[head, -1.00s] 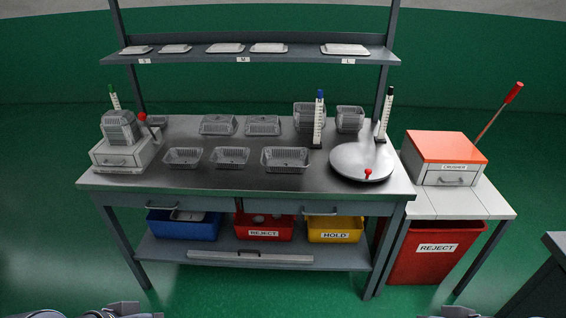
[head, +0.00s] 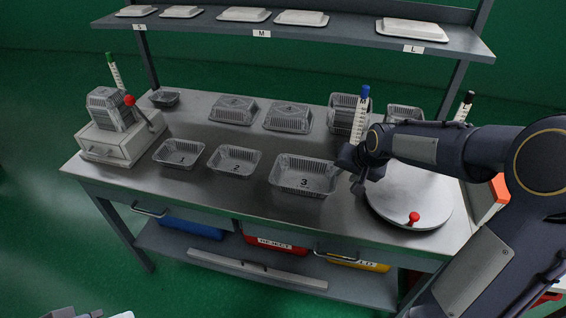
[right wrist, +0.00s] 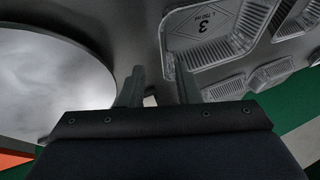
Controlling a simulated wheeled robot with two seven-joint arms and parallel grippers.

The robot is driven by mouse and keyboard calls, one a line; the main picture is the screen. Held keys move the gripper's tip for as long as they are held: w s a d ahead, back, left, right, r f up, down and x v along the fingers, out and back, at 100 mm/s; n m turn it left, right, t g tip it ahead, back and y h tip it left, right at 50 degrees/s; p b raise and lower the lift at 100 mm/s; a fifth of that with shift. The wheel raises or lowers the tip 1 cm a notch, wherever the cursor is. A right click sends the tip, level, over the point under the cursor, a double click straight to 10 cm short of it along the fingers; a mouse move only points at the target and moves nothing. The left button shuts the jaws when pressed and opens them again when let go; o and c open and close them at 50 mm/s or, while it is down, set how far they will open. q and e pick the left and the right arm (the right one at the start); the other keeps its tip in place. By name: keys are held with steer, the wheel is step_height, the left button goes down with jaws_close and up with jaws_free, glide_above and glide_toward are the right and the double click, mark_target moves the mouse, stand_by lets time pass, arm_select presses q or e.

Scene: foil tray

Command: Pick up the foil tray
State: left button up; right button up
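Several foil trays stand on the metal bench. In the front row are tray 1 (head: 179,154), tray 2 (head: 234,161) and the larger tray 3 (head: 303,177), all open side up. My right gripper (head: 353,172) is just right of tray 3, by its right rim.
Two upturned trays (head: 287,118) lie behind the front row. Stacked trays (head: 345,112) and a blue-topped marked post (head: 362,115) stand close behind my right gripper. A round plate (head: 415,205) with a red knob lies under my right arm. A shelf (head: 350,36) with lids runs above.

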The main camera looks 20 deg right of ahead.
mark_target(335, 178)
steer(key=shift+w+f, duration=1.05)
steer(key=shift+w, duration=0.1)
steer(key=x, duration=0.6)
steer(key=shift+a+p, duration=0.2)
steer(key=shift+p, duration=0.15)
steer(key=shift+r, duration=0.1)
steer(key=shift+c, duration=0.3)
jaws_close()
